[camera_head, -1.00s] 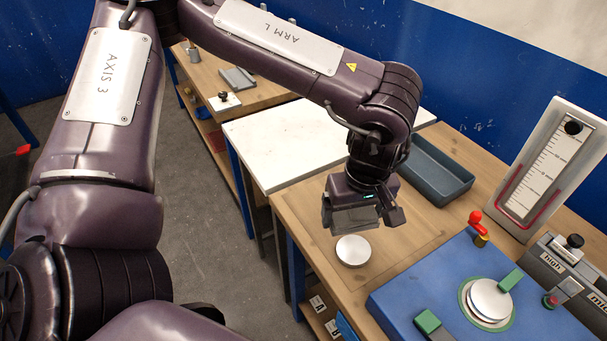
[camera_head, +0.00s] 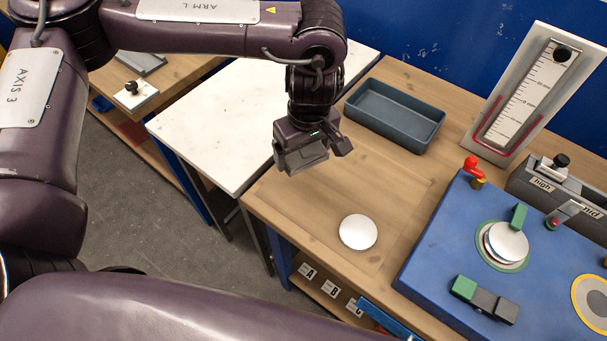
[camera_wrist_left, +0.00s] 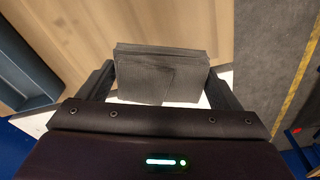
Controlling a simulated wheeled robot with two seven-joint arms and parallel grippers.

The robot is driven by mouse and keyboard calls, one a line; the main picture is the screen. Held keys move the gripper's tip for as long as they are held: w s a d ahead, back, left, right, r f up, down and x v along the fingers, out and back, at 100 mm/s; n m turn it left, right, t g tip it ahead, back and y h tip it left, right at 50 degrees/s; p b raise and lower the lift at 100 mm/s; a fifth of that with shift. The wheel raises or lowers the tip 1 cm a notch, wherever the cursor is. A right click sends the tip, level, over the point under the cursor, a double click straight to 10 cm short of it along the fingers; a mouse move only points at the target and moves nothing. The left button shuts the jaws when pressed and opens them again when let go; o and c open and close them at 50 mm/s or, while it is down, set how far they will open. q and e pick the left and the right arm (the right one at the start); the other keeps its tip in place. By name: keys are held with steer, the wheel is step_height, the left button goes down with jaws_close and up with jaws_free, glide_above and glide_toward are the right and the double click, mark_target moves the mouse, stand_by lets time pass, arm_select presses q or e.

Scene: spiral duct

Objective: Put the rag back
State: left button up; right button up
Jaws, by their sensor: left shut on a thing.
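A grey folded rag (camera_head: 305,161) is between the fingers of my left gripper (camera_head: 312,153), held above the wooden bench near its left edge. In the left wrist view the rag (camera_wrist_left: 160,68) is a flat, thick folded piece, with a dark finger of the gripper (camera_wrist_left: 158,88) on each side. A blue-grey rectangular tray (camera_head: 362,121) lies on the bench, behind and to the right of the gripper. The tray looks empty. My right gripper is not in view.
A white metal disc (camera_head: 358,232) lies on the bench in front of the gripper. A white-topped table (camera_head: 230,125) adjoins on the left. A blue fixture (camera_head: 437,255) with discs and a tall white gauge (camera_head: 520,95) stand on the right. Bare wood lies between disc and tray.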

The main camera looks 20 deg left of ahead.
arm_select(q)
glide_above(302, 184)
step_height(302, 184, down, 5)
steer(key=shift+d+f, duration=0.15)
steer(key=shift+f, duration=0.6)
step_height(302, 184, down, 3)
steer(key=shift+s, duration=0.1)
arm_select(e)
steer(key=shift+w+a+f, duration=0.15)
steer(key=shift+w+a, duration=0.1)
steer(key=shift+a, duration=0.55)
arm_select(q)
steer(key=shift+f+b, duration=0.3)
steer(key=shift+b, duration=0.15)
steer(key=o, duration=0.9)
steer(key=shift+r, duration=0.1)
steer(key=shift+c, duration=0.2)
steer(key=shift+r+p, duration=0.2)
steer(key=shift+p, duration=0.1)
steer(key=r, duration=0.8)
steer(key=s+d+r, duration=0.1)
steer(key=r, duration=0.3)
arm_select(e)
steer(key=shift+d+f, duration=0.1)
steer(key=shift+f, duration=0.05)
